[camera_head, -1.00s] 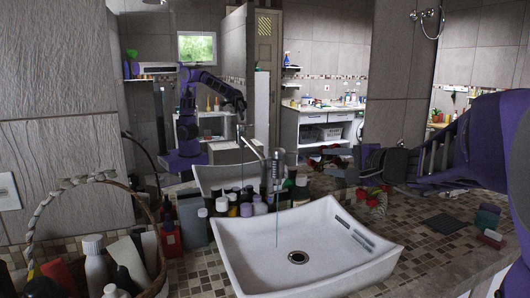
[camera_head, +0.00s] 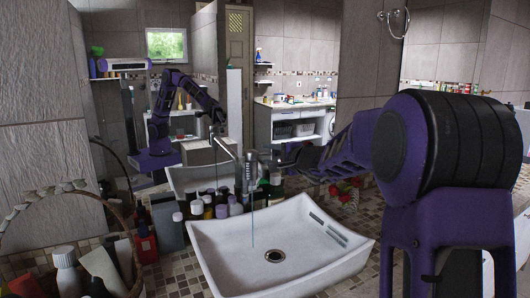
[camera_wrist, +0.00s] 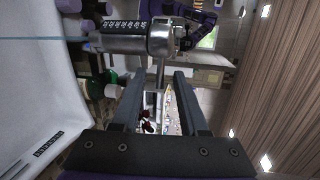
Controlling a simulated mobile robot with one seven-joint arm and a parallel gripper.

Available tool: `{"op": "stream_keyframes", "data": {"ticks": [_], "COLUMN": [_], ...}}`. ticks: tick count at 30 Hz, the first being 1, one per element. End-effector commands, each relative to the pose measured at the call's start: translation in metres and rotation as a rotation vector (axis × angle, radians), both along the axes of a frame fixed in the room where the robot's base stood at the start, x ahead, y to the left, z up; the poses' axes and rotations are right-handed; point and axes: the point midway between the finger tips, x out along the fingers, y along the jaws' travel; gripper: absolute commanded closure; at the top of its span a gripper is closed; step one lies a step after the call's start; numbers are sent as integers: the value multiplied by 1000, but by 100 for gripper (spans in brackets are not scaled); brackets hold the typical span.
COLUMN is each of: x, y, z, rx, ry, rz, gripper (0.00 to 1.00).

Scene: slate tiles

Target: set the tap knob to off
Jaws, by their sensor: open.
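The chrome tap (camera_head: 251,172) stands behind the white basin (camera_head: 225,262), and a thin blue stream of water (camera_head: 253,222) runs from it into the basin. In the wrist view the tap body (camera_wrist: 125,43) lies across the top, with the stream going left. Its knob, a thin metal lever (camera_wrist: 160,74), points down towards my gripper (camera_wrist: 161,80). My gripper is open, one finger on each side of the lever's end in the picture. Whether either finger touches it, I cannot tell. In the head view my gripper (camera_head: 283,160) is just right of the tap.
Several bottles (camera_head: 208,208) crowd behind and left of the basin. A wicker basket (camera_head: 128,268) with bottles stands at the left. Red items (camera_head: 345,188) lie behind the basin to the right. A mirror behind the counter reflects my arm. The basin is empty.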

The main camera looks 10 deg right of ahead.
Motion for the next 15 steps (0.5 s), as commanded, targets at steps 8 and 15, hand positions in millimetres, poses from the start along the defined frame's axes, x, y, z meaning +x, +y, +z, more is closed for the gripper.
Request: {"op": "stream_keyframes", "data": {"ticks": [8,15], "x": [20,21], "y": [8,9], "z": [-4,-4], "rx": [0,-1], "ry": [0,0], "rz": [-1,-1], "gripper": [57,57]}}
